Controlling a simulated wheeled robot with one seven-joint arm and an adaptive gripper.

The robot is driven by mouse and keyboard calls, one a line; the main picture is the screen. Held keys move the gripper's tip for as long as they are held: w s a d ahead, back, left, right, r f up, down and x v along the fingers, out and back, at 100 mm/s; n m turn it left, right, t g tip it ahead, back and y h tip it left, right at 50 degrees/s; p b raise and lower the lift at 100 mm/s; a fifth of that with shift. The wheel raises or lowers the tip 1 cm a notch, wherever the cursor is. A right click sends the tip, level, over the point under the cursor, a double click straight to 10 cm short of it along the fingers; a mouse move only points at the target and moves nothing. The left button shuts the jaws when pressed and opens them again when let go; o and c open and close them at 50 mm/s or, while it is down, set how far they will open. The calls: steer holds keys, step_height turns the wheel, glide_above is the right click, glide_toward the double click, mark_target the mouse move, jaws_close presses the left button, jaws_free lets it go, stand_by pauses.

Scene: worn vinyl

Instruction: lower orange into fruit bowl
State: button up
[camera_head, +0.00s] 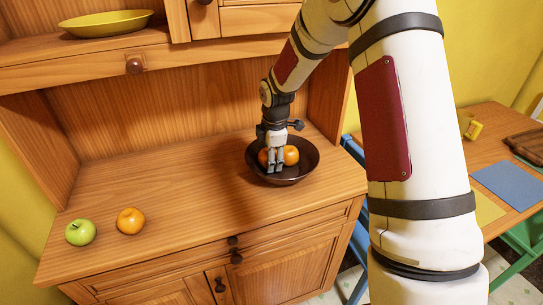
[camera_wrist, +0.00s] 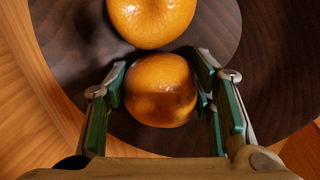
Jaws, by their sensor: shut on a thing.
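The dark brown fruit bowl (camera_head: 311,168) stands on the right part of the wooden sideboard top. My gripper (camera_head: 274,168) reaches down into the bowl from above. In the wrist view, my gripper (camera_wrist: 163,95) has a finger on each side of an orange (camera_wrist: 160,90) and is shut on it. That orange is partly hidden by the fingers in the head view (camera_head: 263,157). A second orange (camera_head: 291,155) lies in the bowl beside the held one; it also shows in the wrist view (camera_wrist: 152,18). I cannot tell whether the held orange touches the bowl floor.
A third orange (camera_head: 131,221) and a green apple (camera_head: 80,232) sit at the left front of the sideboard (camera_head: 190,190). A yellow dish (camera_head: 106,23) is on the shelf above. A wooden table (camera_head: 490,140) stands at right. The sideboard's middle is clear.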

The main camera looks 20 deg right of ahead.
steer(key=shift+f, duration=0.5)
stand_by(0.4)
steer(key=o, duration=1.3)
steer(key=v, duration=1.1)
steer(key=shift+r, duration=0.1)
steer(key=s+a+r+m+t+h, duration=0.1)
steer(key=s+a+r+m, duration=0.1)
steer(key=s+r+m, duration=0.5)
steer(key=s+a+r+m, duration=0.2)
steer(key=s+r, duration=0.3)
steer(key=s, duration=0.6)
steer(key=s+a+m, duration=0.1)
steer(key=s+m, duration=0.1)
steer(key=s, duration=0.3)
steer(key=s+m, duration=0.3)
steer(key=s, duration=0.2)
steer(key=s+a+m+y, duration=0.1)
steer(key=s+m, duration=0.1)
steer(key=s, duration=0.3)
steer(key=shift+s+a+f+t, duration=0.3)
steer(key=shift+s+t, duration=0.05)
steer(key=shift+t, duration=0.05)
